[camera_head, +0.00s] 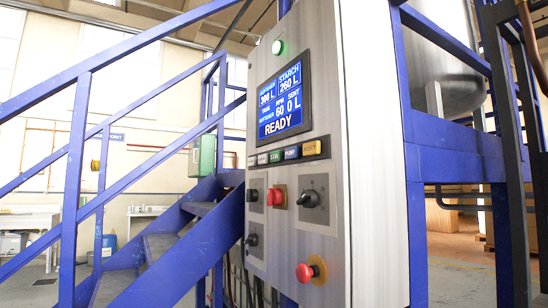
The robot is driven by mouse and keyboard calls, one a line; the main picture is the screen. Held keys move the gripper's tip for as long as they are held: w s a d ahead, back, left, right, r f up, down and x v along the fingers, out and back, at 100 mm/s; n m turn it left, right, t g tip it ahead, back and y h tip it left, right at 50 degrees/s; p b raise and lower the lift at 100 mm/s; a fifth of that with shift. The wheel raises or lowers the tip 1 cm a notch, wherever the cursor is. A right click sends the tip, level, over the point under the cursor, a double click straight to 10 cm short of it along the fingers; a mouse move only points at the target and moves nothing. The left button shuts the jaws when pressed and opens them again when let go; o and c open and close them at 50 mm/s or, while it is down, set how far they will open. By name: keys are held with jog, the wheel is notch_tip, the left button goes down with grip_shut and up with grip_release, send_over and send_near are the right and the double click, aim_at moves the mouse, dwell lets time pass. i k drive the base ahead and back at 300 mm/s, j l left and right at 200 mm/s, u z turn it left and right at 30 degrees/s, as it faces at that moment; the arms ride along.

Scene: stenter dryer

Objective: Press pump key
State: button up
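The pump key (292,153) is a small dark blue key with pale lettering that reads PUMP. It sits in a row of keys below the screen on a grey metal control panel (370,200). An amber key (311,149) is just right of it, and a green key (276,156) is just left. The blue screen (282,100) reads READY at the bottom, with STARCH 260 L at its upper right. The panel face is seen at a slant. My gripper is not in this view, so its state is hidden.
Below the keys are a red button (276,197), a black rotary knob (309,199) and a red mushroom button (306,272). A green lamp (278,46) is lit above the screen. Blue stairs with railings (75,180) stand close on the left. A dark upright frame (508,160) stands right.

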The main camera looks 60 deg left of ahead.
aim_at(292, 152)
jog(key=u, duration=2.75)
